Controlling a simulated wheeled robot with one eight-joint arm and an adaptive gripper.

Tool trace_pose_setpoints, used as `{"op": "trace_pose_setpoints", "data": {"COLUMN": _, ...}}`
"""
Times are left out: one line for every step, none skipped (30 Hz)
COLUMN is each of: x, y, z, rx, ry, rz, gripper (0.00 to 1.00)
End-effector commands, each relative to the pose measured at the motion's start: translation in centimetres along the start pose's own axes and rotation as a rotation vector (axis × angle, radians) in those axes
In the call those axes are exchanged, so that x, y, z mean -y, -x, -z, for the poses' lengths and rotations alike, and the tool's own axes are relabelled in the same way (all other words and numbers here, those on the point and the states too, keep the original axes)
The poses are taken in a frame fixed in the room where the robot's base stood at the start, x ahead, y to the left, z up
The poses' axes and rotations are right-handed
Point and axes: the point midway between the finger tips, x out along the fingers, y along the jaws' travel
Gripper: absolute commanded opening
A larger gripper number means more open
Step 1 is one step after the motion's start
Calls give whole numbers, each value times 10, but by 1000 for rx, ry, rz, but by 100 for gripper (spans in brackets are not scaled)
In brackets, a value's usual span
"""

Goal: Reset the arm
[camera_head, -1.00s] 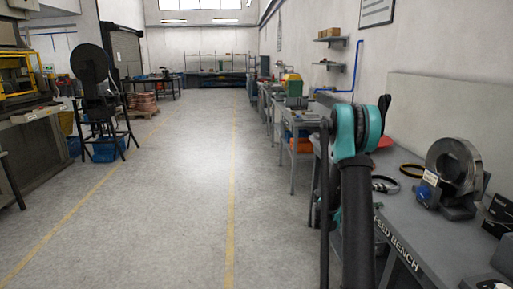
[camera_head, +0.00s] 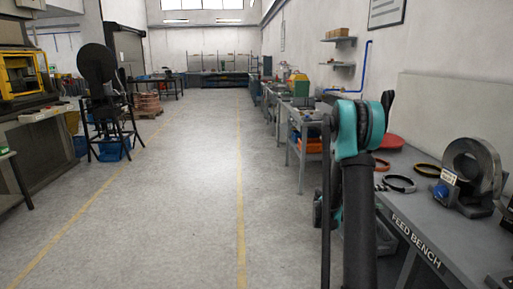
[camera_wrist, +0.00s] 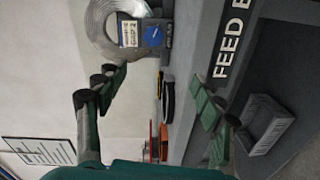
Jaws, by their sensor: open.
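My gripper (camera_wrist: 160,96) shows in the wrist view with its two green-padded fingers spread wide apart and nothing between them. In the head view my teal and black arm (camera_head: 358,130) rises at the right, in front of the feed bench's left edge; my gripper cannot be made out there. The feed bench (camera_head: 430,236) carries a grey metal coil (camera_head: 472,172) with a small label and a blue part. The coil also shows at the top of the wrist view (camera_wrist: 98,22), beyond the fingers, with the bench's lettered front edge (camera_wrist: 226,48) at the right.
Rings (camera_head: 399,183) and a red round piece (camera_head: 391,141) lie on the bench near my arm. A grey crate (camera_wrist: 267,124) shows low in the wrist view. More benches (camera_head: 306,115) line the right wall. The floor aisle (camera_head: 190,190) is clear; a black reel stand (camera_head: 101,90) stands left.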

Motion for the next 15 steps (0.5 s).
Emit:
{"op": "trace_pose_setpoints", "data": {"x": -1, "y": 2, "z": -2, "rx": -1, "ry": -1, "rz": 13, "gripper": 68}}
{"op": "trace_pose_setpoints", "data": {"x": 0, "y": 3, "z": -3, "rx": -1, "ry": -3, "rz": 25, "gripper": 68}}
{"op": "trace_pose_setpoints", "data": {"x": -1, "y": 4, "z": -5, "rx": -2, "ry": -4, "rz": 39, "gripper": 68}}
{"op": "trace_pose_setpoints", "data": {"x": 0, "y": 5, "z": -6, "rx": -3, "ry": -5, "rz": 51, "gripper": 68}}
{"op": "trace_pose_setpoints", "data": {"x": 0, "y": 7, "z": -8, "rx": -3, "ry": -7, "rz": 64, "gripper": 68}}
{"op": "trace_pose_setpoints", "data": {"x": 0, "y": 9, "z": -10, "rx": -4, "ry": -9, "rz": 83, "gripper": 68}}
{"op": "trace_pose_setpoints", "data": {"x": 0, "y": 10, "z": -12, "rx": -5, "ry": -11, "rz": 98, "gripper": 68}}
{"op": "trace_pose_setpoints", "data": {"x": 0, "y": 12, "z": -14, "rx": -6, "ry": -13, "rz": 114, "gripper": 68}}
{"op": "trace_pose_setpoints", "data": {"x": 1, "y": 15, "z": -17, "rx": -7, "ry": -15, "rz": 136, "gripper": 68}}
{"op": "trace_pose_setpoints", "data": {"x": 1, "y": 17, "z": -19, "rx": -8, "ry": -17, "rz": 155, "gripper": 68}}
{"op": "trace_pose_setpoints", "data": {"x": 2, "y": 19, "z": -22, "rx": -9, "ry": -19, "rz": 173, "gripper": 68}}
{"op": "trace_pose_setpoints", "data": {"x": 2, "y": 23, "z": -26, "rx": -10, "ry": -22, "rz": 199, "gripper": 68}}
{"op": "trace_pose_setpoints", "data": {"x": 3, "y": 26, "z": -29, "rx": -11, "ry": -25, "rz": 223, "gripper": 68}}
{"op": "trace_pose_setpoints", "data": {"x": 3, "y": 29, "z": -32, "rx": -12, "ry": -27, "rz": 247, "gripper": 68}}
{"op": "trace_pose_setpoints", "data": {"x": 5, "y": 35, "z": -38, "rx": -14, "ry": -31, "rz": 282, "gripper": 68}}
